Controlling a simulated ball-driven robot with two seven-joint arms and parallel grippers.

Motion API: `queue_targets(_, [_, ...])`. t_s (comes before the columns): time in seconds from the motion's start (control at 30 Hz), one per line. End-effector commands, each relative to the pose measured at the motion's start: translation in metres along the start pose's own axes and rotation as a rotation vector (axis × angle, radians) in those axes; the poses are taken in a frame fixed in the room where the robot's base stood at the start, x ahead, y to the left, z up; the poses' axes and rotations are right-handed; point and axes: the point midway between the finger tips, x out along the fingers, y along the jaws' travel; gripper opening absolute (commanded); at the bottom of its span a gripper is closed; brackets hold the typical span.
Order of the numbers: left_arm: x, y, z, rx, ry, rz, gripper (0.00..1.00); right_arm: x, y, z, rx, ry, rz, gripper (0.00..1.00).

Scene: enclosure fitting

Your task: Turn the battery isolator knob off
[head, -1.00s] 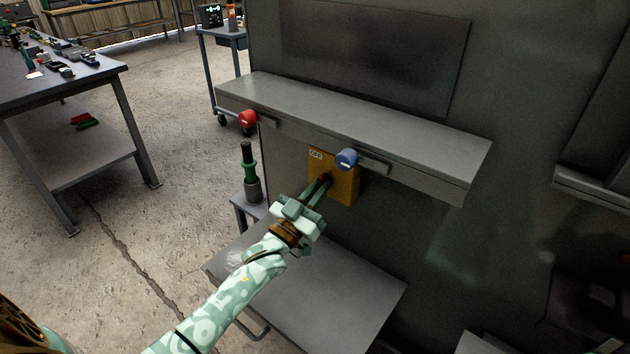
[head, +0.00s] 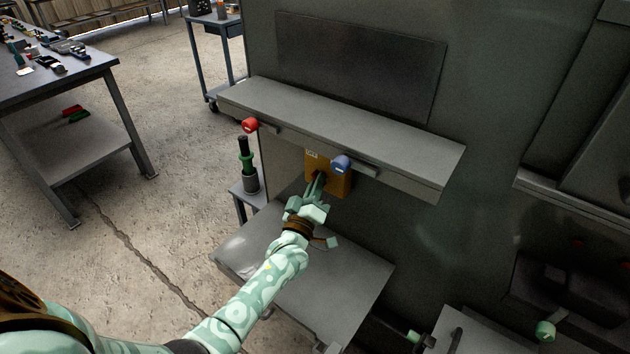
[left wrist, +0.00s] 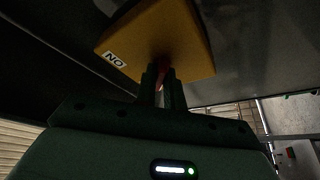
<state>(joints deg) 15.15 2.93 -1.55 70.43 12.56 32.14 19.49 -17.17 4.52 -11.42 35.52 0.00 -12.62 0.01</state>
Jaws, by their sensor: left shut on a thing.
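The isolator box (head: 341,184) is an orange-yellow block on the grey panel, under a ledge. Its small white label is too small to read surely in the head view; in the left wrist view the box (left wrist: 178,38) has a label reading ON. My left gripper (head: 318,182) reaches the box's face from below left. In the left wrist view its fingers (left wrist: 162,78) are shut on the red knob (left wrist: 162,72), close against the box. The fingers hide most of the knob. My right gripper is not in view.
A blue knob (head: 341,163) and a red knob (head: 250,125) stick out from the front of the grey ledge (head: 340,135), close above my left gripper. A flat grey shelf (head: 330,290) lies below my left arm. A green-and-black handled object (head: 246,165) stands to the left.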

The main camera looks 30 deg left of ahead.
Motion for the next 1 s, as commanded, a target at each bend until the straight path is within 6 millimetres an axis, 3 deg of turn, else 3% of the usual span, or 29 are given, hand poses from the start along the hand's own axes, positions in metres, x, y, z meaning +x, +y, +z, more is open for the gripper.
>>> queue_targets(0.6, [-0.0012,-0.0012,0.0015,-0.042,-0.003,-0.02,0.0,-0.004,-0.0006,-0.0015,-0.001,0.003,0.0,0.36])
queue_targets(0.7, [-0.0011,-0.0011,0.0013,-0.041,-0.003,-0.019,0.32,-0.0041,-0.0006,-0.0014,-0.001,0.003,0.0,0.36])
queue_targets(1.0, [-0.0015,-0.0002,0.0003,-0.04,-0.001,-0.017,0.32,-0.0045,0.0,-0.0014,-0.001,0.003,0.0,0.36])
